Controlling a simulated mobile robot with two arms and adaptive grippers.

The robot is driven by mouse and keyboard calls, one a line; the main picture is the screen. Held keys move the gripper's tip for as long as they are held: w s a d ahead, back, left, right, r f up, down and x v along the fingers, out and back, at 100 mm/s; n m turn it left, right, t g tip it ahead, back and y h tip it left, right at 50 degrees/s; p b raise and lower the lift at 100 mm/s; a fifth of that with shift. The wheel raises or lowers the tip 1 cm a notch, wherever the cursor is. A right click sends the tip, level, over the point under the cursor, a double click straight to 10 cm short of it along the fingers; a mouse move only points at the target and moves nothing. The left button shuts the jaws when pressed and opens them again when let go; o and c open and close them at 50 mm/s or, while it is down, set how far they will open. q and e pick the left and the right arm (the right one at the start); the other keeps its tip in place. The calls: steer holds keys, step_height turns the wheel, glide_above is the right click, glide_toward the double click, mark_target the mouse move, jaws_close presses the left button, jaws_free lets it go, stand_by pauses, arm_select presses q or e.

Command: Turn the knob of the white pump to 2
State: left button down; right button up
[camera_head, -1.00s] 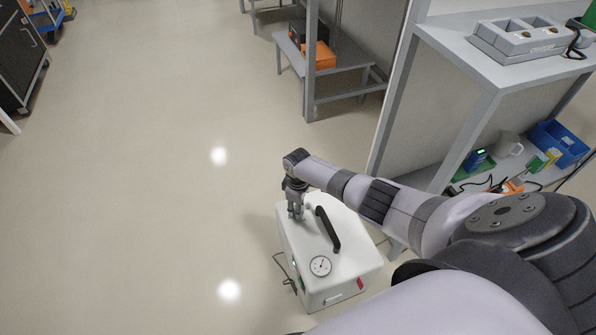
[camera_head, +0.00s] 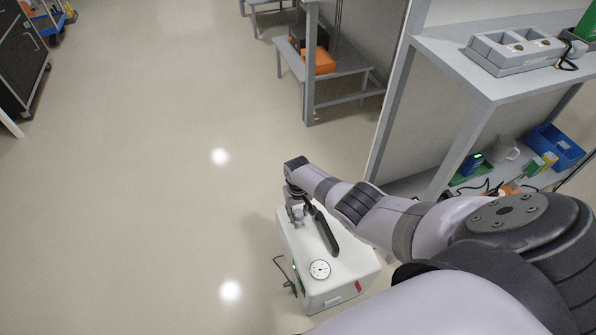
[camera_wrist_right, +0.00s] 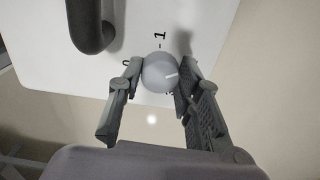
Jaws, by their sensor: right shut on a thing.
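The white pump (camera_head: 300,244) stands on the floor below my right arm, with a black handle (camera_head: 326,236) and a round gauge (camera_head: 320,270) on top. My right gripper (camera_head: 297,218) points down at the far left part of its top. In the right wrist view the grey round knob (camera_wrist_right: 159,71) sits between the fingertips of my right gripper (camera_wrist_right: 160,75), which is shut on it. The knob's pale line points to the right. A "1" shows above the knob and a "0" at its left; the mark at the right is mostly hidden by the finger. My left gripper is not in view.
A grey workbench (camera_head: 488,82) with a grey device on top and several items on its lower shelf stands at the right. A low grey table (camera_head: 345,77) with an orange box stands behind. The floor left of the pump is clear.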

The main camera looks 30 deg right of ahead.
mark_target(298, 213)
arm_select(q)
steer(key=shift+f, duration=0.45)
arm_select(e)
steer(key=shift+s+m, duration=0.1)
steer(key=shift+m, duration=0.7)
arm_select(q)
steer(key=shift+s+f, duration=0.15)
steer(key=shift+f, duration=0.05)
arm_select(e)
steer(key=o, duration=1.1)
steer(key=shift+o, duration=0.2)
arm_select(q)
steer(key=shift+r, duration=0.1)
arm_select(e)
steer(key=shift+r, duration=1)
step_height(298, 213, up, 10)
